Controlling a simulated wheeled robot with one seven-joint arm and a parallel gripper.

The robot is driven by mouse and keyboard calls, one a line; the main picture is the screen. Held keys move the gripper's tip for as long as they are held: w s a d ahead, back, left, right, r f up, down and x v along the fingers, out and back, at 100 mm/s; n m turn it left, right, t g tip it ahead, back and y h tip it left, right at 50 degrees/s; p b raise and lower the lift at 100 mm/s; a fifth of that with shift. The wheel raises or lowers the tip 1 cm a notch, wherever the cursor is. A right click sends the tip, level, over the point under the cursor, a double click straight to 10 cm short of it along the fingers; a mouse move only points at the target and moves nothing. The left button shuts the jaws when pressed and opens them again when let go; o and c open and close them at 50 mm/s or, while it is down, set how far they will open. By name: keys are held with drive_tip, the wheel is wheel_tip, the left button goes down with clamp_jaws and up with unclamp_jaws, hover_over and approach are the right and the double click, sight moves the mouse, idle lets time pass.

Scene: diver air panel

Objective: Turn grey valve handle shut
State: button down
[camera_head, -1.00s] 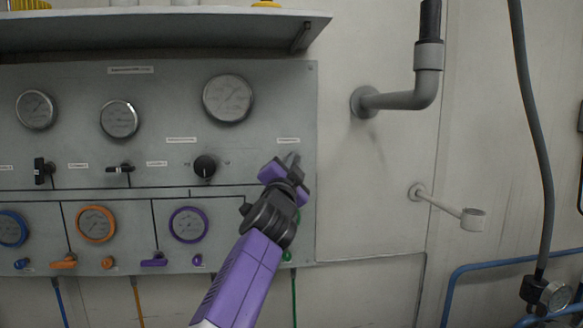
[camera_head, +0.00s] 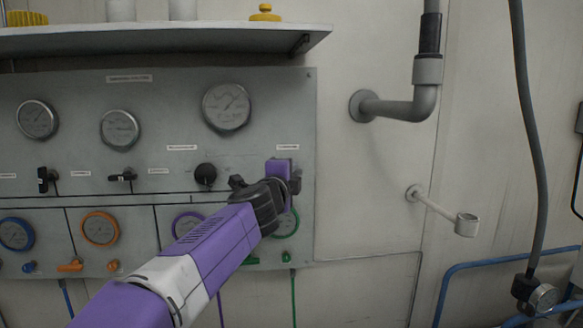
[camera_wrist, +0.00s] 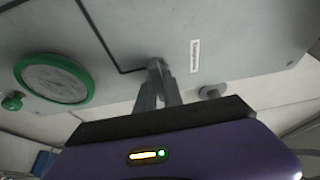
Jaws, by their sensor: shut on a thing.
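The grey valve handle (camera_wrist: 154,64) shows in the wrist view at the panel face, small and partly covered by my fingers. My gripper (camera_wrist: 158,82) is shut on it, with its two grey fingers close together around it. In the head view my gripper (camera_head: 284,170) is at the right part of the grey panel (camera_head: 255,155), just under a small white label (camera_head: 287,147). There its purple body hides the handle, so I cannot read the handle's angle.
A black knob (camera_head: 205,174) sits left of my gripper. A green-rimmed gauge (camera_head: 287,224) is below it, also in the wrist view (camera_wrist: 54,79). A shelf (camera_head: 160,40) overhangs the panel. Grey pipe (camera_head: 395,108) and a ring bracket (camera_head: 440,210) are on the right wall.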

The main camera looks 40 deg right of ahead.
drive_tip(key=shift+f, duration=0.1)
idle(0.4)
drive_tip(key=c, duration=1.5)
unclamp_jaws()
drive_tip(key=shift+p+v, duration=0.7)
drive_tip(key=shift+v, duration=3.2)
